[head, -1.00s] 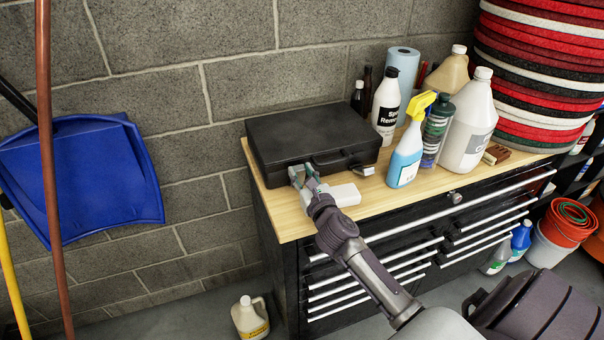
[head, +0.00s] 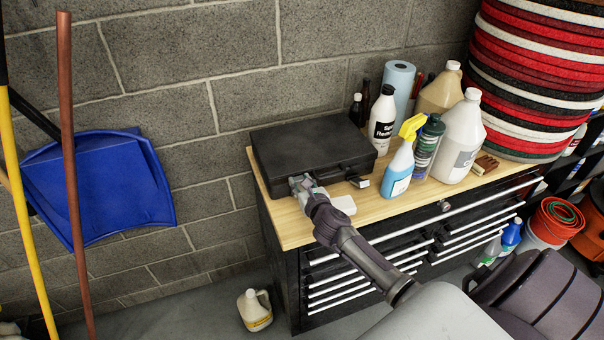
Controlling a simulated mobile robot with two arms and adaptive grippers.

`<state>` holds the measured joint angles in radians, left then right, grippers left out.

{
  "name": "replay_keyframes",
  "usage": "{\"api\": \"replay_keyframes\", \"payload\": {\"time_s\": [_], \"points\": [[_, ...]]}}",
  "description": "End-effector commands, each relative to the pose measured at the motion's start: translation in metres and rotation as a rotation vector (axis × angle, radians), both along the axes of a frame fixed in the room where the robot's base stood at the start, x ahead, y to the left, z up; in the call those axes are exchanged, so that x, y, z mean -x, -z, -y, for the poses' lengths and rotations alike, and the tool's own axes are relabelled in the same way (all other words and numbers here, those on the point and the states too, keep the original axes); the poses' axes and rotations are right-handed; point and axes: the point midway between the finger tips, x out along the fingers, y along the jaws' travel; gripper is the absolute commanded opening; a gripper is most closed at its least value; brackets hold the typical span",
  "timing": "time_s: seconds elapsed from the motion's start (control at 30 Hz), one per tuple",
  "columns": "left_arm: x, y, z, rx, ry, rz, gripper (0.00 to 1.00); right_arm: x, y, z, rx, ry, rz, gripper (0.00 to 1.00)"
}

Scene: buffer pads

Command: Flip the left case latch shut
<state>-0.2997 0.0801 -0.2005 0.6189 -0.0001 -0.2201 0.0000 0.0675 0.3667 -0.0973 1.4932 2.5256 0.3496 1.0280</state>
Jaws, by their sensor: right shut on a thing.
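The black case (head: 312,140) lies closed on the wooden top of a tool cabinet (head: 283,230). Its handle is on the front side. A silver right latch (head: 359,182) sticks out near the case's front right. My right gripper (head: 302,183) is at the case's front left corner, where it covers the left latch. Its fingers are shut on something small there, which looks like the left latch. The latch's angle is hidden behind the fingers. My left gripper is not in view.
A white block (head: 343,204) lies beside my right gripper on the cabinet top. A spray bottle (head: 397,172), a white bottle (head: 383,120) and large jugs (head: 462,140) stand right of the case. Stacked red, black and white pads (head: 530,80) rise at far right.

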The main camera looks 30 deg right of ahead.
Motion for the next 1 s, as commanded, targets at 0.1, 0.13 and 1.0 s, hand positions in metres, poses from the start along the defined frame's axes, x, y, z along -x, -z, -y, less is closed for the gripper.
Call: {"api": "replay_keyframes", "payload": {"time_s": [0.1, 0.13, 1.0], "points": [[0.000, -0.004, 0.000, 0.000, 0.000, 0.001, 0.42, -0.001, -0.001, 0.000, -0.003, 0.000, -0.008, 0.01], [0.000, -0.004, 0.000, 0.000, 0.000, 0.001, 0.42, -0.001, 0.000, 0.000, -0.003, 0.000, -0.008, 0.01], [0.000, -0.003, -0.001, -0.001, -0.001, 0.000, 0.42, 0.016, -0.003, -0.003, -0.001, -0.001, -0.007, 0.60]]}}
